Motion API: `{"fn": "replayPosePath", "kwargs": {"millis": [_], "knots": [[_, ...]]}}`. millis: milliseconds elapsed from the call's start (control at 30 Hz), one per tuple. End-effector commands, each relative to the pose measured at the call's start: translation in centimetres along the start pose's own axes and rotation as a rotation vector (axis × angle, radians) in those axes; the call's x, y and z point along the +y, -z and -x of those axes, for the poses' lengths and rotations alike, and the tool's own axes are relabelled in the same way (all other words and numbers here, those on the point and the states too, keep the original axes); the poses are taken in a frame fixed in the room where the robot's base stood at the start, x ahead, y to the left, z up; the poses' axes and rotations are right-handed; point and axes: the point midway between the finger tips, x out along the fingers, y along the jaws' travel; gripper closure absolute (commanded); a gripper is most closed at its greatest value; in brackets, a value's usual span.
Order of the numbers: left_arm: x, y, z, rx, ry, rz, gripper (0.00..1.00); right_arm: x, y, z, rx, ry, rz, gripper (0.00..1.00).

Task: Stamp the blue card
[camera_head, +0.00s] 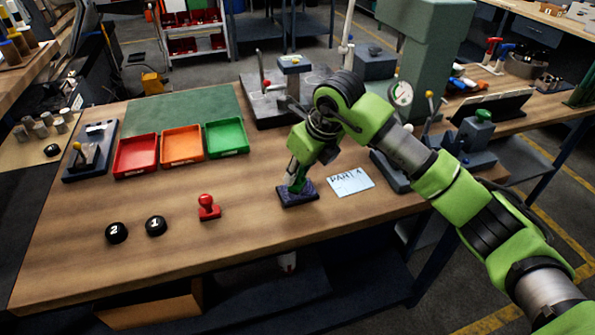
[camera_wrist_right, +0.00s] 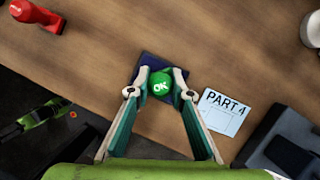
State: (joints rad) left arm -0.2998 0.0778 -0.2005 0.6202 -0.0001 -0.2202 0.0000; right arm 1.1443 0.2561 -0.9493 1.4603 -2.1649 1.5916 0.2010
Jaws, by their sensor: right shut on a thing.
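The light blue card (camera_head: 350,181), marked "PART 4", lies flat on the bench; it also shows in the right wrist view (camera_wrist_right: 225,112). A dark blue ink pad (camera_head: 308,194) lies just left of the card. My right gripper (camera_head: 298,181) is shut on a green stamp marked "OK" on top (camera_wrist_right: 160,85). It holds the stamp upright over the ink pad. The stamp's lower face is hidden, so I cannot tell if it touches the pad. A red stamp (camera_head: 208,207) stands apart to the left. My left gripper is not in view.
Red (camera_head: 136,155), orange (camera_head: 182,146) and green (camera_head: 226,138) trays stand behind. Two black knobs numbered 2 (camera_head: 117,233) and 1 (camera_head: 156,226) sit at the front left. A dark fixture (camera_head: 388,170) stands right of the card. Bare wood lies in front of the pad.

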Motion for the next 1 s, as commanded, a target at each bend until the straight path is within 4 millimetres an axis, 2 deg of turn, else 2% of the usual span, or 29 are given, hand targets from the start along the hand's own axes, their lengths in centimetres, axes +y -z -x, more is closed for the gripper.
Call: {"fn": "replayPosePath", "kwargs": {"millis": [1000], "knots": [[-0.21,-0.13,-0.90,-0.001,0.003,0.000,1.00,0.00,0.44,-1.00,0.001,0.000,0.000,0.94]]}}
